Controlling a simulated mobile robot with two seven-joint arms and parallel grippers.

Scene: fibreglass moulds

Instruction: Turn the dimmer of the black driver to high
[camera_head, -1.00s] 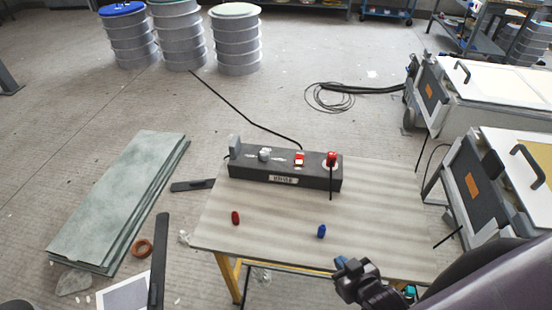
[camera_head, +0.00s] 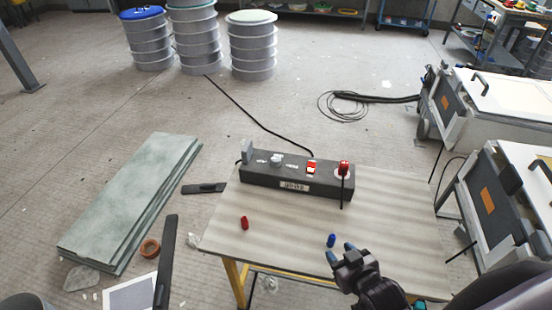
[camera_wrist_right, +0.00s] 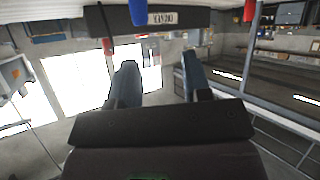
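The black driver (camera_head: 262,178), a long dark box, lies along the far edge of the small table (camera_head: 290,228). On its top are a pale round knob (camera_head: 277,160), probably the dimmer, a red switch (camera_head: 311,168) and a red part (camera_head: 344,166) at the right end. Its knob setting is too small to read. My right gripper (camera_head: 342,252) is open and empty at the table's near right, short of the driver. In the right wrist view the fingers (camera_wrist_right: 160,65) are apart, with the driver (camera_wrist_right: 190,20) beyond them. My left gripper is out of view.
A blue piece (camera_head: 331,240) lies close by my right fingertips, and a red piece (camera_head: 244,222) lies further left on the table. White-topped cabinets (camera_head: 490,100) stand on the right. Green-grey sheets (camera_head: 130,200) lie on the floor at left. The middle of the table is clear.

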